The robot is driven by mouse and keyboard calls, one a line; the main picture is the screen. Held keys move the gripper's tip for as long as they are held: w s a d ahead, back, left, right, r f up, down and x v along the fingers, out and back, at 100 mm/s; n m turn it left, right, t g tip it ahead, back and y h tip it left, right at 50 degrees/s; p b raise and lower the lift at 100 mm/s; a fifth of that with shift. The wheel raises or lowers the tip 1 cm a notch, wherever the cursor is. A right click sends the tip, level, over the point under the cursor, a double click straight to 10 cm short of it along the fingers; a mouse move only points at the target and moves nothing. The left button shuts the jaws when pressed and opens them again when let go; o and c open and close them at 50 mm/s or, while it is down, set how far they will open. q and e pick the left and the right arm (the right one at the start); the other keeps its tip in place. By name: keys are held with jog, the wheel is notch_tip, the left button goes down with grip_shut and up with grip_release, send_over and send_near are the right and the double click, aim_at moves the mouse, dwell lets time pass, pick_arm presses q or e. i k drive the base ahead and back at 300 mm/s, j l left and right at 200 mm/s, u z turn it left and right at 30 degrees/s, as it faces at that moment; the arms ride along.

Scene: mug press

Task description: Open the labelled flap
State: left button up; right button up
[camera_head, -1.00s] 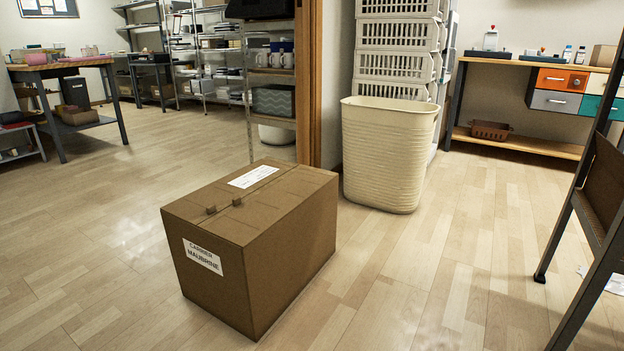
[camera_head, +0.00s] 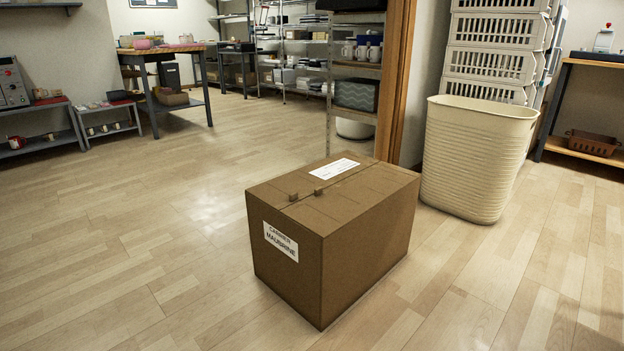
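A brown cardboard box (camera_head: 365,245) stands on the floor, right of the middle of the view. Its top is shut, with a seam running across between two flaps. A white label (camera_head: 334,168) lies on the top flap on the far left side of the seam. Two small brown tabs (camera_head: 293,196) stand up near the seam at the near end. Neither of my grippers is in view.
A cream ribbed bin (camera_head: 472,160) stands behind the box to the right, before stacked white crates (camera_head: 492,62). A wooden post (camera_head: 394,80) and metal shelves rise behind the box. The floor (camera_head: 150,240) left of the box is clear.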

aim_at(280, 192)
jog(key=i+u, duration=0.1)
jog(key=i, duration=0.35)
jog(key=i+l+u, duration=0.1)
jog(key=i, duration=0.35)
jog(key=i+l+u, duration=0.1)
jog(key=i, duration=0.4)
jog(key=l, duration=0.1)
